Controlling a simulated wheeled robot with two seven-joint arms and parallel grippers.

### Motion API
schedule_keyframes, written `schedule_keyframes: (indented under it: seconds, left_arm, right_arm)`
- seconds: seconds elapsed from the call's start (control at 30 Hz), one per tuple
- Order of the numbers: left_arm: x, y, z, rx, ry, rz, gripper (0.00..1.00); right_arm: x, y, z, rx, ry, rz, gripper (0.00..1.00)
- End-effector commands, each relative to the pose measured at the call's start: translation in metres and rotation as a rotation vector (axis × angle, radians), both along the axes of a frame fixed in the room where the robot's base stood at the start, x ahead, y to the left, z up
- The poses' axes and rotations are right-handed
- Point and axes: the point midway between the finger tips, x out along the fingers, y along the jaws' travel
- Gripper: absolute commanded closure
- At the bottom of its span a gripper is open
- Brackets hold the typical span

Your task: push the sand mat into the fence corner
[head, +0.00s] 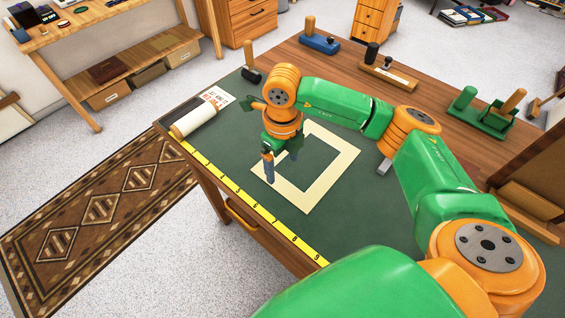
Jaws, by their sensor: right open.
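The sand mat (338,173), a cream sheet with a large rectangular window, lies flat on the green cutting mat (379,222). My right gripper (280,163) points down at the sand mat's left side, fingers apart with nothing seen between them. I cannot tell whether the fingertips touch the sand mat. The gripper and wrist hide part of its far left edge. A wooden strip (527,213) at the table's right side may be part of the fence; the fence corner is not clear, and my right arm covers much of that side. My left gripper is not in view.
A yellow ruler (247,204) runs along the table's near left edge. A cream roll (193,121) and a printed card (215,97) lie at the left corner. A blue tool (320,43), a wooden block tool (387,74) and a green stand (480,117) stand farther back.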

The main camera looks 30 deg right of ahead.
Motion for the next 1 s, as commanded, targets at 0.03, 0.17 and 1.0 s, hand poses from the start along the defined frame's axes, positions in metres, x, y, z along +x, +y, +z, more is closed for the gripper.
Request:
schedule_keyframes:
  seconds: [0.03, 0.17, 1.0]
  left_arm:
    - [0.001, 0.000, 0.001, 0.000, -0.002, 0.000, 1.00]
    - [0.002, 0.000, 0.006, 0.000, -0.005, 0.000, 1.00]
    - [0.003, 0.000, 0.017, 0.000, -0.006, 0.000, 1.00]
  right_arm:
    - [0.000, 0.000, -0.001, 0.000, 0.001, 0.000, 0.14]
    - [-0.001, 0.000, -0.013, -0.001, 0.005, 0.000, 0.14]
    - [0.000, 0.000, -0.071, 0.000, 0.000, 0.000, 0.46]
